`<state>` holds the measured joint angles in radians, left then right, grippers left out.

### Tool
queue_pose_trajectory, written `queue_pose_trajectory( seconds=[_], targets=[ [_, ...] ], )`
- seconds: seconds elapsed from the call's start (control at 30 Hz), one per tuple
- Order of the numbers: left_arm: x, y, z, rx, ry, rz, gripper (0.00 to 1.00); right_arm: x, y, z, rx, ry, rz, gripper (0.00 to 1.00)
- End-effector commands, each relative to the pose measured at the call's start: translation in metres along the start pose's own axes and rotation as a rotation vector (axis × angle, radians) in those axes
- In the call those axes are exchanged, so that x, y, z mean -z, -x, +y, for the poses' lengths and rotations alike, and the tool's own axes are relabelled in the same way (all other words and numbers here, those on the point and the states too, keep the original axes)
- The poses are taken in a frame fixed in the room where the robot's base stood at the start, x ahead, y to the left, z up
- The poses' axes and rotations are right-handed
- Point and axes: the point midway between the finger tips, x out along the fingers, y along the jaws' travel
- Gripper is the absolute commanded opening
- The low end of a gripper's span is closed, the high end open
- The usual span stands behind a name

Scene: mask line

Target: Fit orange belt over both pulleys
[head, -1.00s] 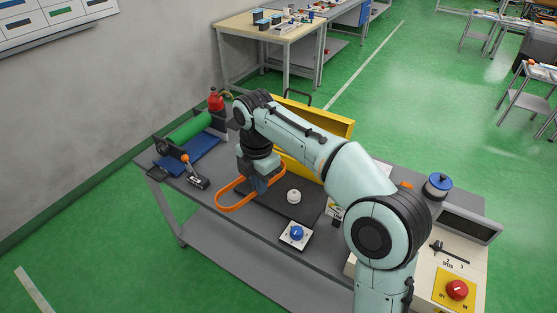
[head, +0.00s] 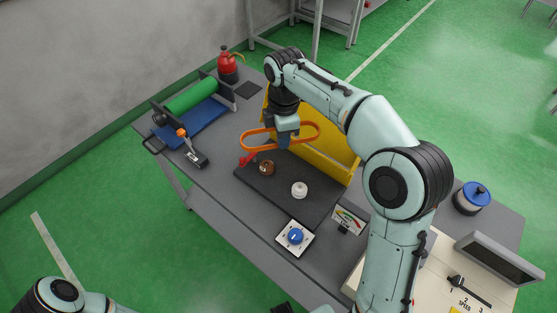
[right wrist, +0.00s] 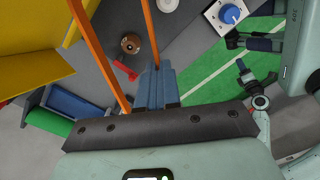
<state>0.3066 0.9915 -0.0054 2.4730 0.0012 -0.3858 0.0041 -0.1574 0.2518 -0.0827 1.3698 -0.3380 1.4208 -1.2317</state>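The orange belt (head: 318,133) is a long loop held in the air above the back left of the dark base plate (head: 315,207). My right gripper (head: 285,143) is shut on one strand of it; in the right wrist view the strand (right wrist: 149,30) runs into the closed fingers (right wrist: 157,75). A brown pulley (head: 267,168) and a white pulley (head: 299,190) stand on the plate, both bare and apart from the belt. They show in the right wrist view too, brown (right wrist: 131,43) and white (right wrist: 167,4).
A red piece (head: 248,159) lies at the plate's left end. A yellow panel (head: 335,155) stands behind. A blue knob (head: 295,236) and gauge card (head: 348,220) are in front. A green roller (head: 190,97), a toggle clamp (head: 193,153) and a red bottle (head: 228,66) are left.

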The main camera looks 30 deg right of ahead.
Motion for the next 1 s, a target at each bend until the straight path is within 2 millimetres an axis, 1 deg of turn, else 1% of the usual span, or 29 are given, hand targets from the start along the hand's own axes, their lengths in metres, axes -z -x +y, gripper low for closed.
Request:
queue_pose_trajectory(
  seconds=[0.03,0.1,0.2,0.3,0.4,0.5,0.6,0.77,1.0],
  targets=[
    [-0.005,-0.011,-0.006,0.003,0.003,-0.008,0.43,0.004,-0.024,-0.001,0.01,-0.105,-0.003,0.0],
    [-0.008,-0.018,-0.009,0.005,0.005,-0.012,0.43,0.008,-0.046,0.0,0.01,-0.274,-0.004,0.0],
    [-0.011,-0.026,-0.013,0.006,0.007,-0.017,0.43,0.013,-0.074,0.002,0.006,-0.499,-0.004,0.0],
    [-0.013,-0.032,-0.016,0.008,0.009,-0.02,0.43,0.016,-0.096,0.004,0.002,-0.686,-0.003,0.0],
    [-0.014,-0.035,-0.018,0.008,0.009,-0.022,0.43,0.019,-0.11,0.004,0.0,-0.818,-0.002,0.0],
    [-0.015,-0.037,-0.019,0.009,0.009,-0.023,0.43,0.021,-0.117,0.005,-0.004,-0.897,0.0,0.0],
    [-0.015,-0.038,-0.019,0.009,0.009,-0.023,0.43,0.021,-0.12,0.005,-0.005,-0.928,0.001,0.0],
    [-0.016,-0.042,-0.021,0.009,0.01,-0.025,0.43,0.021,-0.125,0.005,-0.004,-0.932,0.0,0.0],
    [-0.018,-0.053,-0.026,0.011,0.011,-0.03,0.43,0.021,-0.139,0.005,-0.003,-0.93,0.0,0.0]
  ],
)
